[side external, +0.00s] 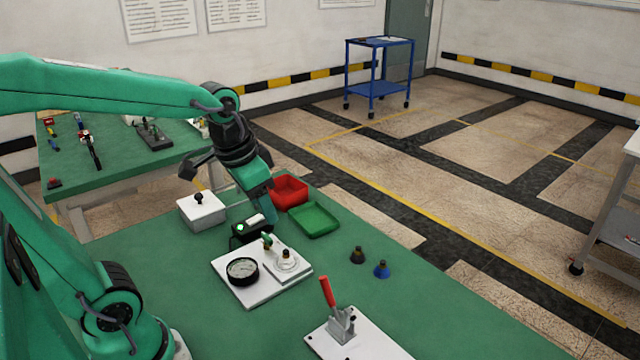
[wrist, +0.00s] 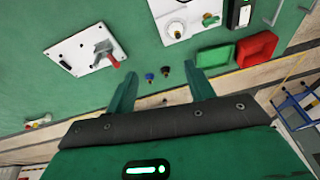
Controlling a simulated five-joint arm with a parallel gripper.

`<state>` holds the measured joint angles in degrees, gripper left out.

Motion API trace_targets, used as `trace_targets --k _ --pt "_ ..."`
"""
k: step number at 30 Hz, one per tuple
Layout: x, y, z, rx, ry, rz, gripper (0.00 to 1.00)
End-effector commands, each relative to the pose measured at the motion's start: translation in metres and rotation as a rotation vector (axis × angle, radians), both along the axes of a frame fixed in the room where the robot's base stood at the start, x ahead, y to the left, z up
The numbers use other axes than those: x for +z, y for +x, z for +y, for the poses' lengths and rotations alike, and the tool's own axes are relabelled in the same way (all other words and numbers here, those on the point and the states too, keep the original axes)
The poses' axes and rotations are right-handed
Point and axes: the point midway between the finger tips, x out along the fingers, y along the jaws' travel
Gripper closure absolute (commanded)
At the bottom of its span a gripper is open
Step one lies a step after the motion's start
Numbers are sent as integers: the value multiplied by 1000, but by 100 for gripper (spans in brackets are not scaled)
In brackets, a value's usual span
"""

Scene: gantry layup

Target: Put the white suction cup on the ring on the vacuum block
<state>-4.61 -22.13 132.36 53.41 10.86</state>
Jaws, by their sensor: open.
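The white suction cup (side external: 287,260), a pale disc with a brass fitting on top, sits on the vacuum block (side external: 273,267) on the white plate. It appears to rest on the block's ring, which it mostly hides; I cannot tell how well it is seated. The cup also shows in the wrist view (wrist: 177,29), near the top. My gripper (side external: 269,218) is above the bench, behind the plate in the side view, pointing down. In the wrist view my gripper (wrist: 163,83) has its two green fingers apart with nothing held between them.
A black gauge (side external: 242,270) and a green-handled valve (side external: 267,241) share the plate. Black (side external: 357,255) and blue (side external: 382,269) cups stand to the right. A red bin (side external: 290,193), green tray (side external: 314,220), knobbed white box (side external: 202,212) and red-handled clamp (side external: 340,323) surround it.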

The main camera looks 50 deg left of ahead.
Motion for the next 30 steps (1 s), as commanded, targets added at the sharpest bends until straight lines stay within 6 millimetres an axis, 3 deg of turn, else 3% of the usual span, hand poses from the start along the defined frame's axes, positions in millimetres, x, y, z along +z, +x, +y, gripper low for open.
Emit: trace_targets --k 12,30 --pt "16 -52 -20 80 -51 -180 47" --pt "16 -60 -23 95 -64 -208 47"
